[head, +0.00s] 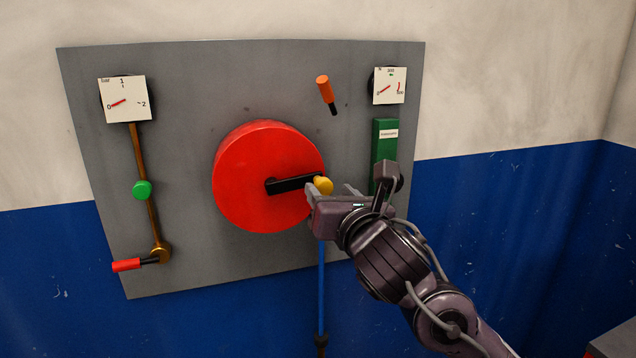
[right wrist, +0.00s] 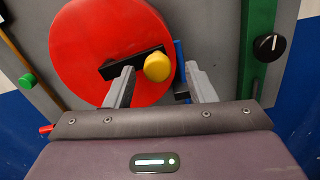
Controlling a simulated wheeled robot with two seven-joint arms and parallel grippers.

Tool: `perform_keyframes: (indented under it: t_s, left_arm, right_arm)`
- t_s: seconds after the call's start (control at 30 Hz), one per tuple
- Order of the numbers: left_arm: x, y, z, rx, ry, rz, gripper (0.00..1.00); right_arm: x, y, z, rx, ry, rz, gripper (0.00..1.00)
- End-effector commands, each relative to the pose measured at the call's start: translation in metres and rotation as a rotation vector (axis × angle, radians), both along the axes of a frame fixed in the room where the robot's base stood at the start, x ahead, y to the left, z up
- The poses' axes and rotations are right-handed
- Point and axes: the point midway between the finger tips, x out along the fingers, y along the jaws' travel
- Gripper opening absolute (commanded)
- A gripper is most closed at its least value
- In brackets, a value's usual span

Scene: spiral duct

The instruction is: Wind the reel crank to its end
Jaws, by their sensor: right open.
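The red reel (head: 245,178) is a large disc on the grey wall panel. Its black crank arm (head: 290,184) points to the right from the hub, with a yellow knob (head: 323,185) at its outer end. In the right wrist view the yellow knob (right wrist: 157,67) shows just beyond my fingertips, between them but closer to the left one. My right gripper (head: 333,190) is open at the knob; it also shows in the right wrist view (right wrist: 158,80). Whether a finger touches the knob, I cannot tell. A blue line (head: 321,290) hangs below the reel. My left gripper is not in view.
On the panel are a left gauge (head: 122,100), a brown pipe with a green knob (head: 142,189), a red-handled lever (head: 126,265), an orange handle (head: 323,88), a right gauge (head: 390,86) and a green box (head: 384,135) beside my right wrist.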

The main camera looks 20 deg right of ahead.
Motion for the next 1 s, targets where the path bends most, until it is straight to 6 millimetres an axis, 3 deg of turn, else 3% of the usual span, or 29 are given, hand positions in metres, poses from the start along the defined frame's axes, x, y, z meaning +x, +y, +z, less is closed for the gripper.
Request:
perform_keyframes:
  t_s: [0.23,0.57,0.93,1.0]
  left_arm:
    - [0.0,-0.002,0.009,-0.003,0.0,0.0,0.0]
    - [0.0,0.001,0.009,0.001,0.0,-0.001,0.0]
    - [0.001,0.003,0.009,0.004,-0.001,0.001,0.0]
    - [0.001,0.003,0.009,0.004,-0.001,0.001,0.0]
  right_arm:
    - [0.031,0.001,0.001,0.002,0.002,0.0,0.5]
    - [0.035,0.001,0.0,0.001,0.0,0.001,0.5]
    - [0.035,0.001,0.0,0.001,0.0,0.001,0.03]
    - [0.035,0.001,0.0,0.001,0.001,0.001,0.0]
